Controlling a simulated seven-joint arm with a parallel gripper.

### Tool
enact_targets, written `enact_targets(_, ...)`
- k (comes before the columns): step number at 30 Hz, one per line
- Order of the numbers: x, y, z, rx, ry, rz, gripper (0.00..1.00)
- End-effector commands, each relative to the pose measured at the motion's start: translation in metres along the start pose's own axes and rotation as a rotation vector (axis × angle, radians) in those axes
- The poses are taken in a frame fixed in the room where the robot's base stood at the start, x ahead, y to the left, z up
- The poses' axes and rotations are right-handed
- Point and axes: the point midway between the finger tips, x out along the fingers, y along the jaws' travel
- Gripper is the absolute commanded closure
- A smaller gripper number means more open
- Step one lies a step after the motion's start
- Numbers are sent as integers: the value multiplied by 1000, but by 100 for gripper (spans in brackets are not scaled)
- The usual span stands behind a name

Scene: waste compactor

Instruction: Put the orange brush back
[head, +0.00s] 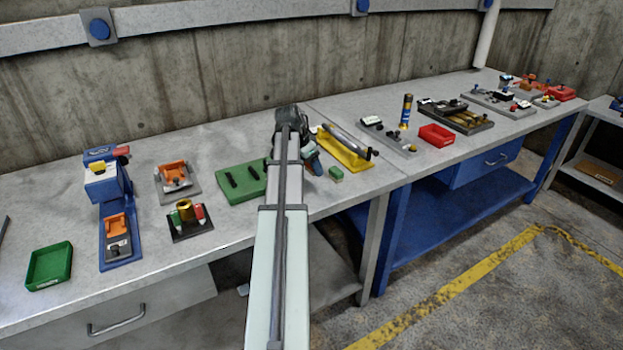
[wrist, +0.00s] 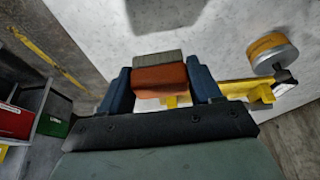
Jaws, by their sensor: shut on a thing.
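The orange brush (wrist: 160,78), an orange block with a grey strip along its far side, sits between the two blue fingers of my gripper (wrist: 160,85) in the wrist view. The fingers are shut on it. In the head view my gripper (head: 311,160) is over the grey bench, just left of a yellow stand (head: 345,150), and my arm hides most of it and the brush. In the wrist view part of a yellow fixture (wrist: 238,88) shows behind and to the right of the brush. I cannot tell whether the brush touches it.
A red tray (head: 436,135) and a green tray (head: 48,265) stand on the bench (head: 225,140). Bare bench lies behind the green plate.

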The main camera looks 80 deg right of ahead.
Motion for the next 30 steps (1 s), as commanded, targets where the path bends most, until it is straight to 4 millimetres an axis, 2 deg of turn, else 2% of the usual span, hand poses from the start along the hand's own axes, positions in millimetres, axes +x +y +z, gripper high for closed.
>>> enact_targets(5,10,0,4,1,1,-1,70)
enact_targets(15,45,0,19,1,0,-1,70)
enact_targets(30,52,0,21,1,1,-1,70)
